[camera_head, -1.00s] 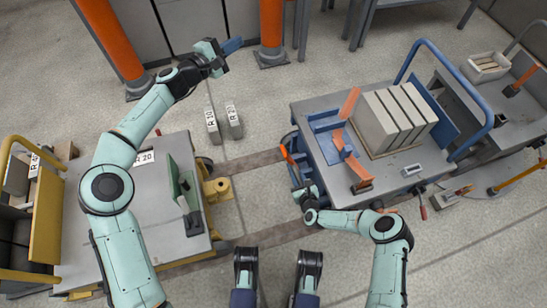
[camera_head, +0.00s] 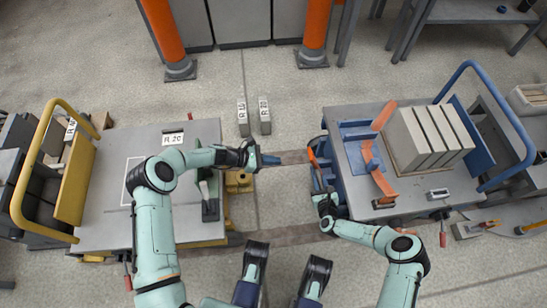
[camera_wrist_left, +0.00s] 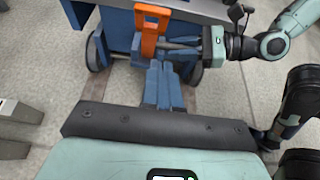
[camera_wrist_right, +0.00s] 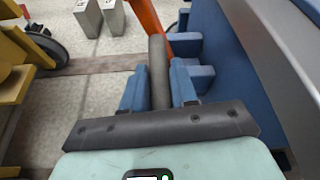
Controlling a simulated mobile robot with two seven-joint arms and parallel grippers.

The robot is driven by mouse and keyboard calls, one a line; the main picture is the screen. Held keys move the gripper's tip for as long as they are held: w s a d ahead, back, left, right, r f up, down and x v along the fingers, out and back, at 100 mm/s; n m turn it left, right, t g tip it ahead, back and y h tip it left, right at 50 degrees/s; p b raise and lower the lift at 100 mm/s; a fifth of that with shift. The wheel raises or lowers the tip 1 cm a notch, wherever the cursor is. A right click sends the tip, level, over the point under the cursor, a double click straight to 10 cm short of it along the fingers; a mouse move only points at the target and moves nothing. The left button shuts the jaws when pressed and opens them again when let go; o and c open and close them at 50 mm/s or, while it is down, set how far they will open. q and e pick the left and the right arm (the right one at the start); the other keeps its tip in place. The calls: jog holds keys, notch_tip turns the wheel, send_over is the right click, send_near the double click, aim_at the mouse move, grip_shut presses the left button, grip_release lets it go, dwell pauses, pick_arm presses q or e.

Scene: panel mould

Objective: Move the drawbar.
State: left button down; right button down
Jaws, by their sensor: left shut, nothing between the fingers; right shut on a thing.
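The drawbar (camera_wrist_right: 158,70) is a dark grey round bar with an orange piece (camera_head: 312,155) beyond it, at the left side of the blue cart (camera_head: 345,112). My right gripper (camera_wrist_right: 158,88) is shut around the bar, which lies between its blue fingers. In the left wrist view the bar (camera_wrist_left: 182,45) runs between the orange piece (camera_wrist_left: 152,30) and my right gripper. My left gripper (camera_head: 272,160) is shut and empty, held over the gap between the carts, its tips pointing at the blue cart. It is apart from the drawbar. The bar's lower attachment is hidden.
The grey cart with a yellow rail (camera_head: 68,165) stands at left, with a yellow coupling (camera_head: 238,180) facing the gap. The blue cart carries pale panels (camera_head: 430,135). Two small marked blocks (camera_head: 254,116) stand on the floor behind the gap. Orange posts (camera_head: 165,35) rise at the back.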

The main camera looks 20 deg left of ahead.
aim_at(311, 158)
jog(key=shift+w+d+r, duration=0.1)
jog(key=shift+w+r, duration=0.05)
jog(key=shift+w, duration=0.05)
pick_arm(q)
jog(key=w+d+f, duration=0.1)
jog(key=w+d, duration=0.2)
jog(key=d, duration=0.6)
jog(key=shift+w, duration=0.4)
jog(key=shift+f, duration=0.1)
jog(key=shift+w+d+r, duration=0.2)
jog(key=shift+d+r, duration=0.05)
jog(key=shift+d, duration=0.2)
jog(key=shift+w+d+r, duration=0.15)
jog(key=shift+d+r, duration=0.1)
jog(key=shift+d, duration=0.2)
pick_arm(e)
jog(key=c, duration=1)
grip_release()
jog(key=shift+s+a, duration=0.1)
jog(key=shift+a, duration=0.15)
jog(key=shift+o, duration=0.2)
jog(key=shift+d, duration=0.1)
